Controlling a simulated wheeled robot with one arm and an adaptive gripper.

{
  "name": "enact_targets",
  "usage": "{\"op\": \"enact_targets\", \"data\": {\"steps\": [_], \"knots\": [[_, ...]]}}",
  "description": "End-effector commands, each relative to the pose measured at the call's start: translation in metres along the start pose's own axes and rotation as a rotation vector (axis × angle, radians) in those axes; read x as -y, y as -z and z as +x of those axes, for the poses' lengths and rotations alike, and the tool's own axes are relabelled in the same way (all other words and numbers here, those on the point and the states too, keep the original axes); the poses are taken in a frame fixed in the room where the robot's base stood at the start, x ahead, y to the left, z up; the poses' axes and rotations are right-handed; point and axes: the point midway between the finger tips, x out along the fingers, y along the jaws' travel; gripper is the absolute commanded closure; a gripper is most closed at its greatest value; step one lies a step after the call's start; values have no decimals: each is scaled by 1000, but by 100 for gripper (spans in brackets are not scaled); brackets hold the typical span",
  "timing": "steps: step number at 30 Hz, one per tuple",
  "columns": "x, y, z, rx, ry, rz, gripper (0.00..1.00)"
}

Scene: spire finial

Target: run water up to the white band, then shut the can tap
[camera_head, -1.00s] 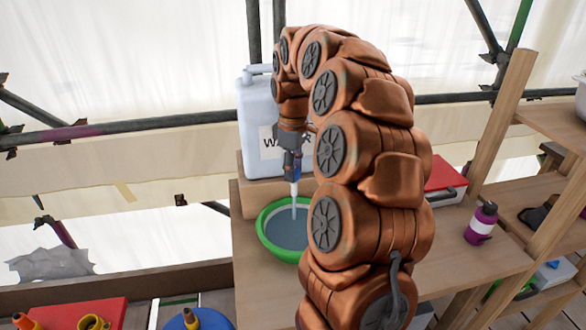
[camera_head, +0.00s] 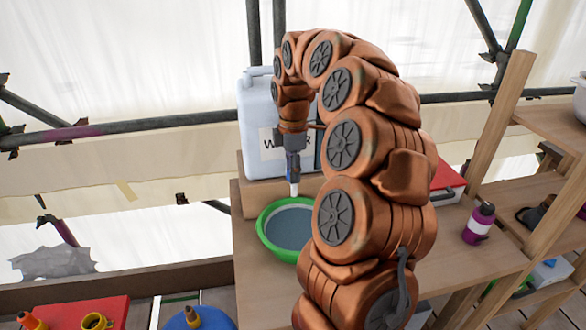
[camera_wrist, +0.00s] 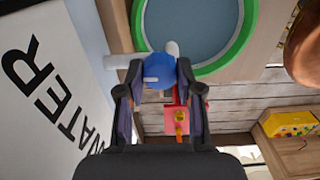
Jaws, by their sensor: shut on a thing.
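The white water can (camera_head: 258,110) stands on a wooden block at the back of the bench, its label partly behind my arm. Its tap has a blue knob (camera_wrist: 158,70) and a pale spout (camera_head: 294,189) pointing down over the green basin (camera_head: 268,244). My gripper (camera_wrist: 158,88) is shut on the blue knob, one finger on each side; it also shows in the head view (camera_head: 292,160). Grey-blue water (camera_head: 288,230) stands in the basin, and no stream shows below the spout now. My arm hides the basin's right side.
A purple bottle (camera_head: 480,223) and a red-lidded box (camera_head: 449,182) stand to the right on the bench (camera_head: 450,258). Wooden shelves rise at the far right. A red box top (camera_head: 70,312) with small yellow items is at lower left. Scaffold poles run behind.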

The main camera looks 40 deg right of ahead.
Motion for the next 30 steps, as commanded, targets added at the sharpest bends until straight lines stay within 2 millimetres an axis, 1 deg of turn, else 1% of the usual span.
{"op": "enact_targets", "data": {"steps": [12, 13, 18, 20, 30], "knots": [[-1, 1, -2, -2, -5, -5, 99], [-1, 1, -2, -1, -5, -5, 61], [-1, 0, -1, -1, -3, -4, 44], [0, 0, -1, -1, -3, -4, 39], [0, 0, -2, 0, -1, -3, 39]]}}
